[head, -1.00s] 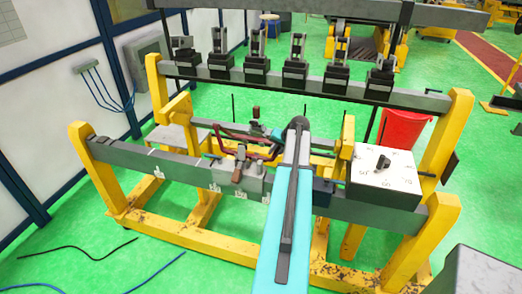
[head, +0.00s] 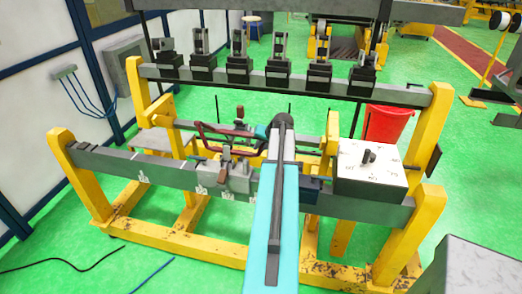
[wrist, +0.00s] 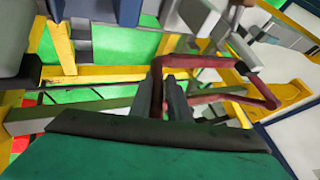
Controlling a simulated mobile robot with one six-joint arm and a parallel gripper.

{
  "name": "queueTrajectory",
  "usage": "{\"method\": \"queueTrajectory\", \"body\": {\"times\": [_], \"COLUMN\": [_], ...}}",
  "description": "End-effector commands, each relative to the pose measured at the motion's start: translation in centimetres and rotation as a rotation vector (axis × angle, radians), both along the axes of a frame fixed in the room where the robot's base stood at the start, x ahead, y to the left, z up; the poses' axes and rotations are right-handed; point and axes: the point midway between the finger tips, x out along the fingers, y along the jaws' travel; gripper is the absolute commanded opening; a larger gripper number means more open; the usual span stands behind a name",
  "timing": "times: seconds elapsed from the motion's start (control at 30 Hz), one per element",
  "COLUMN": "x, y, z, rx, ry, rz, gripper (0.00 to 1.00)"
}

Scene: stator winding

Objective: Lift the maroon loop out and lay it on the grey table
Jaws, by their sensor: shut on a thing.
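The maroon loop (head: 200,140) is a bent, elongated frame shape above the yellow-framed bench in the head view. In the wrist view the maroon loop (wrist: 205,61) stretches right from my gripper (wrist: 167,80). The two dark fingers are shut on the loop's near left end. In the head view my teal and grey arm hides the fingers and part of the loop. I cannot tell whether the loop still touches the parts below it. A small grey table (head: 150,141) shows at the left, behind the front beam.
A grey clamp block (head: 238,178) with brown-handled parts sits on the front beam, close under the loop. A white box with a dial (head: 370,170) stands at right. A red bin (head: 388,124) is behind it. Several black fixtures line the rear beam.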

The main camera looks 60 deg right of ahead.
Motion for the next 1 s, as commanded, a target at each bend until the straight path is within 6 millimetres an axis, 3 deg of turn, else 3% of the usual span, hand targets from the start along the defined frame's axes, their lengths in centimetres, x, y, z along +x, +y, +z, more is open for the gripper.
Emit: {"method": "queueTrajectory", "body": {"times": [0.8,1.0], "x": [0.8,1.0], "y": [1.9,2.6], "z": [-0.2,1.9], "rx": [-0.18,-0.182], "ry": [-0.063,-0.063], "rz": [0.012,0.018], "gripper": [0.0,0.0]}}
